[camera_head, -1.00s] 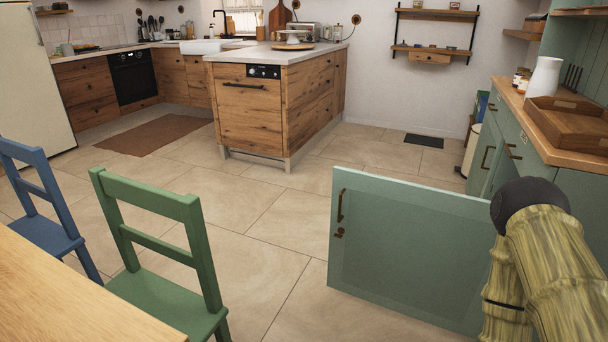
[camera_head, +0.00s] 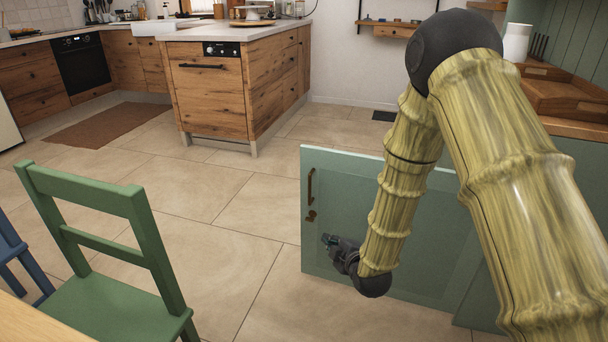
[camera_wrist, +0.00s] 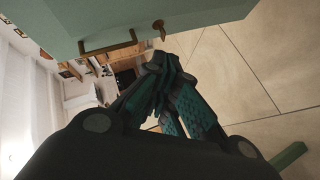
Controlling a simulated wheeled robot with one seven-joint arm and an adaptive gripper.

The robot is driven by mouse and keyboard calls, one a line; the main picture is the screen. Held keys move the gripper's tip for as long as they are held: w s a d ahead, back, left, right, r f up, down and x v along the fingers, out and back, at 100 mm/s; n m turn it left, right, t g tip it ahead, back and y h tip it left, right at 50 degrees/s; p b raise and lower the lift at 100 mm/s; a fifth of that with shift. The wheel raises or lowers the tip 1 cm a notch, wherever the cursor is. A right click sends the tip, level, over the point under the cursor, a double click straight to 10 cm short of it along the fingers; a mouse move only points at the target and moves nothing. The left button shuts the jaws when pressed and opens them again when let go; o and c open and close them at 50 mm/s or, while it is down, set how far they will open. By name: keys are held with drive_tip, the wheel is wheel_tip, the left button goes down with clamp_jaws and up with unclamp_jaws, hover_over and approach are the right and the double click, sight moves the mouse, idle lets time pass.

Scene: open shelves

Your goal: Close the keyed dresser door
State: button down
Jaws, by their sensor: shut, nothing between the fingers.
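The green dresser door (camera_head: 345,215) stands open, swung out from the dresser into the room. A bronze handle (camera_head: 311,187) and a key (camera_head: 310,215) sit near its free edge. My gripper (camera_head: 328,240) is shut and empty, in front of the door's near face and low by the free edge, below and right of the key. In the wrist view my closed fingers (camera_wrist: 165,65) show just below the door's edge, with the handle (camera_wrist: 108,47) and the key (camera_wrist: 159,29) close by. I cannot tell whether the fingers touch the door.
A green chair (camera_head: 110,220) stands left of the door, with tiled floor (camera_head: 235,200) clear between them. A wooden table corner (camera_head: 30,325) is at the lower left. A wooden tray (camera_head: 560,98) and a white jug (camera_head: 516,42) stand on the dresser top.

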drive_tip(key=w+a+r+n+t+y+b, duration=0.1)
drive_tip(key=w+a+r+n+t+y, duration=0.2)
drive_tip(key=r, duration=0.4)
drive_tip(key=w+a+r+n, duration=0.2)
drive_tip(key=w+r+n, duration=0.15)
drive_tip(key=r, duration=0.35)
drive_tip(key=b, duration=0.4)
approach(305, 164)
drive_tip(key=w+a+r, duration=0.2)
drive_tip(key=w+a, duration=0.2)
drive_tip(key=a, duration=0.1)
drive_tip(key=shift+w+d, duration=0.35)
drive_tip(key=shift+w, duration=0.2)
